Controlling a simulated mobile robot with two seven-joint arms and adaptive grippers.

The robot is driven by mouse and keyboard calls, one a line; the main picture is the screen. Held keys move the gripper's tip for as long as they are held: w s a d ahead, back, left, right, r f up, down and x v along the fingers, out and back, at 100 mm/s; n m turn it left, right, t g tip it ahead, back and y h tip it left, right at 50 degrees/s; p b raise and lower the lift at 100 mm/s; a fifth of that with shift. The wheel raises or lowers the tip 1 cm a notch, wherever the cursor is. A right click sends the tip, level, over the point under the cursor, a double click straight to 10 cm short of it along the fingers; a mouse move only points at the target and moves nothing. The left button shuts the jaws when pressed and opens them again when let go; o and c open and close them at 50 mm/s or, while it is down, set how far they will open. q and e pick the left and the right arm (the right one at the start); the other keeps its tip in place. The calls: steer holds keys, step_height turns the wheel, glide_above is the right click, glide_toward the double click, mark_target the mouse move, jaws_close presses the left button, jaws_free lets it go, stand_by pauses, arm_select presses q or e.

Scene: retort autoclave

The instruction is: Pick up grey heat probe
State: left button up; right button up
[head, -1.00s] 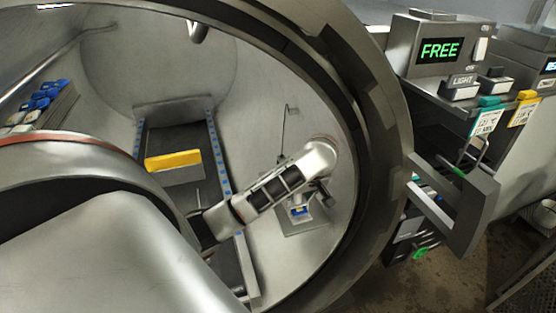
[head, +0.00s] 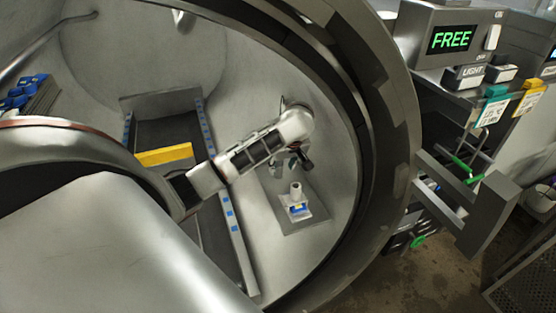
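A light grey upright cylinder, which looks like the grey heat probe (head: 296,191), stands in a small holder with a blue and yellow front (head: 299,209). The holder sits on a grey plate on the curved inner wall of the autoclave. My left arm reaches in from the left across the chamber. My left gripper (head: 292,164) is just above the probe's top, apart from it, with its fingers spread and nothing visible between them. The finger details are small and partly hidden by the wrist. My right gripper is not in view.
The round autoclave rim (head: 385,130) surrounds the opening. Inside are a rail track with blue marks (head: 230,208) and a yellow bar (head: 164,155). Blue-topped items (head: 26,90) are at far left. Outside right are a "FREE" display (head: 451,40), hanging tags and a grey handle frame (head: 487,212).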

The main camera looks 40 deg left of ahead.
arm_select(q)
steer(key=shift+w+a, duration=0.45)
steer(key=shift+a, duration=0.4)
steer(key=shift+w+a, duration=0.3)
steer(key=shift+a, duration=0.3)
steer(key=shift+w+a, duration=0.25)
steer(key=shift+a, duration=0.3)
steer(key=shift+x, duration=1.1)
steer(key=shift+w+a+f, duration=0.15)
steer(key=shift+a+f, duration=0.15)
steer(key=shift+f, duration=0.1)
jaws_close()
